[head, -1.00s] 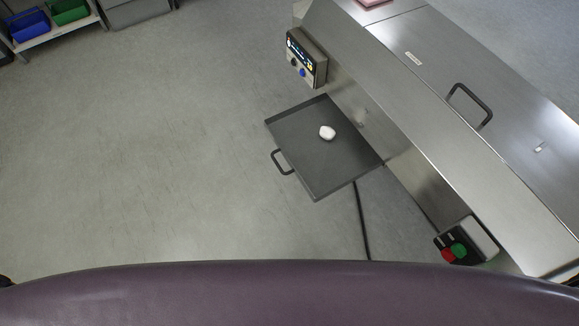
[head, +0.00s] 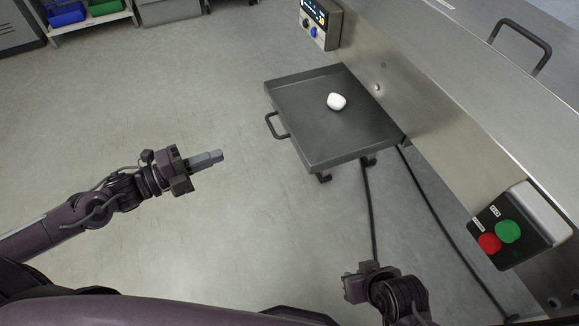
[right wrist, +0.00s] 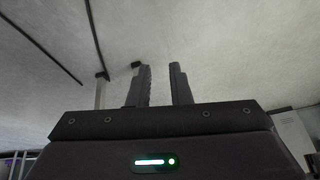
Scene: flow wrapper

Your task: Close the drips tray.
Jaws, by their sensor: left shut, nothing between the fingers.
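The drips tray (head: 310,128) is a dark, shallow square tray standing out from the side of the steel machine. Its handle (head: 272,126) is on its left edge, facing away from the machine. A white rounded lump (head: 337,101) lies on the tray. My left gripper (head: 220,156) is shut and empty, over the floor to the lower left of the handle and apart from it. My right gripper shows in the right wrist view (right wrist: 160,68) with a gap between its fingers and nothing in it. In the head view it is low, below the tray, with its fingers hard to make out.
The steel machine (head: 440,110) fills the right side. It carries a control panel (head: 321,22) and a box with red and green buttons (head: 508,236). Dark cables run down below the tray. The floor left of the tray is clear. A shelf with bins (head: 92,20) is far back.

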